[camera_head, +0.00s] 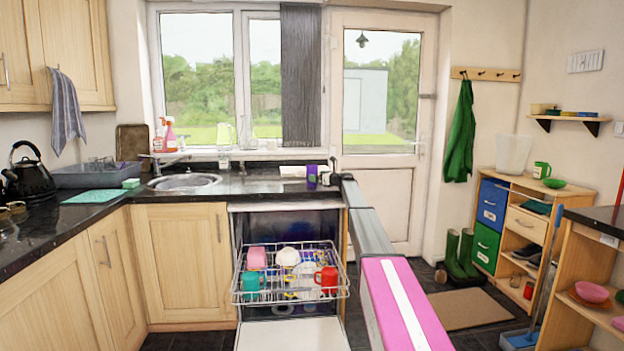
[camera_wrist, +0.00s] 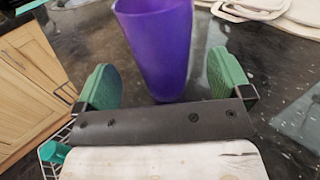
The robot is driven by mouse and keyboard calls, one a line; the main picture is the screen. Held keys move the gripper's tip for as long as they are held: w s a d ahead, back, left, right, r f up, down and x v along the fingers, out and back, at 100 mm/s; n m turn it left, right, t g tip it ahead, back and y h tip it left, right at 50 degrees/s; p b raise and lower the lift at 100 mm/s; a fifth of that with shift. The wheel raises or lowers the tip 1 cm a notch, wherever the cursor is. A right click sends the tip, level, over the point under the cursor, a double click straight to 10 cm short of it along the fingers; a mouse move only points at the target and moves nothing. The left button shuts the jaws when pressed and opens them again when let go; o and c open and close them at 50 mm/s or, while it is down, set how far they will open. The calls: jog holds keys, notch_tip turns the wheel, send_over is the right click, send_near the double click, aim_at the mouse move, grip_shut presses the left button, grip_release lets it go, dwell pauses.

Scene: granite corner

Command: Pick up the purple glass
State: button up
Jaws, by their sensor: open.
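The purple glass (camera_wrist: 158,40) stands upright on the dark speckled worktop. In the wrist view it shows between and just beyond the two green finger pads of my gripper (camera_wrist: 163,78). The pads are apart, with a gap on each side of the glass. In the head view the glass (camera_head: 312,172) is small, near the right end of the worktop below the window. My gripper (camera_head: 326,177) is beside it there, partly hidden by my wrist. My gripper is open and not holding the glass.
Pale flat items (camera_wrist: 262,10) lie beyond the glass. The sink (camera_head: 185,182) is to the left along the worktop. Below, the open dishwasher has its rack (camera_head: 290,293) of cups and dishes pulled out. The window (camera_head: 222,80) is behind the worktop.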

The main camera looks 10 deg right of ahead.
jog(key=x, duration=0.4)
jog(key=shift+w+f, duration=0.1)
jog(key=shift+w, duration=0.15)
jog(key=c, duration=1.1)
